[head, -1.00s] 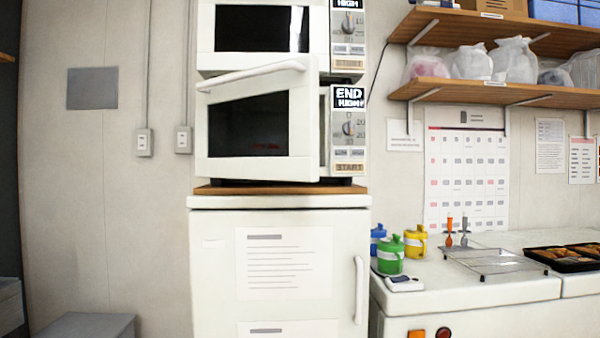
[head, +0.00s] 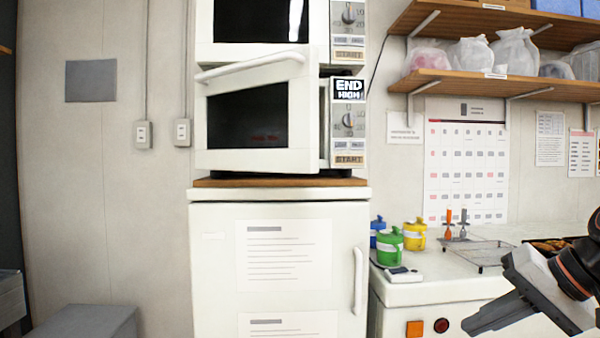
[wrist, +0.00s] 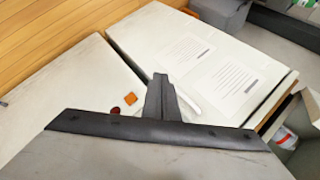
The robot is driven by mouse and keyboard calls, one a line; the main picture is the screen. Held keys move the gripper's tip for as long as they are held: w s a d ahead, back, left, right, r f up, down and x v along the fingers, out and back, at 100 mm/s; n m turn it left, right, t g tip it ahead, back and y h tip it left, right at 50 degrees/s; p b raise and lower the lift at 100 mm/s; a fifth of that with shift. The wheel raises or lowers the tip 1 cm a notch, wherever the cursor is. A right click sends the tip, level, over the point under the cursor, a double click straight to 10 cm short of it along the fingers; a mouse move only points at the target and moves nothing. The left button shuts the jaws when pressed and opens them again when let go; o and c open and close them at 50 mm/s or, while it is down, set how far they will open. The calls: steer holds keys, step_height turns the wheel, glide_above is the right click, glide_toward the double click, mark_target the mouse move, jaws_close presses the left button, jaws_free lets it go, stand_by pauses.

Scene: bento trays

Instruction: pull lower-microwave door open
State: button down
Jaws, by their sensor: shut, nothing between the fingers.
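The lower microwave's door (head: 305,120) is white with a dark window and stands ajar in the head view. Its right edge is swung out from the body, leaving a narrow dark gap beside the control panel (head: 348,120). The door's white bar handle (head: 250,66) runs slanting along its top. My gripper (head: 484,320) is at the lower right of the head view, well below and right of the door, touching nothing visible. Its fingers also show together and empty in the wrist view (wrist: 162,98).
An upper microwave (head: 262,52) sits directly above. A white fridge (head: 220,270) with a vertical handle (head: 358,280) stands below. At right, a counter (head: 440,292) holds several coloured pots and a wire rack (head: 480,252); shelves (head: 470,85) hang above. The space before the door looks clear.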

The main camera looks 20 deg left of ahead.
mark_target(300, 163)
steer(key=w+a+r+g+y, duration=0.2)
steer(key=w+a+r+y, duration=0.15)
steer(key=a+r, duration=0.5)
steer(key=w+a+r+n+g+y, duration=0.1)
steer(key=w+a+r+y, duration=0.3)
steer(key=a+r, duration=0.45)
steer(key=w+a+r+g+y, duration=0.2)
steer(key=w+a+r, duration=0.4)
steer(key=a+r, duration=0.25)
steer(key=shift+s+a, duration=0.9)
steer(key=shift+a, duration=1)
steer(key=shift+s+a, duration=0.85)
steer(key=shift+a, duration=1.05)
steer(key=shift+s+a, duration=0.9)
steer(key=shift+a, duration=1)
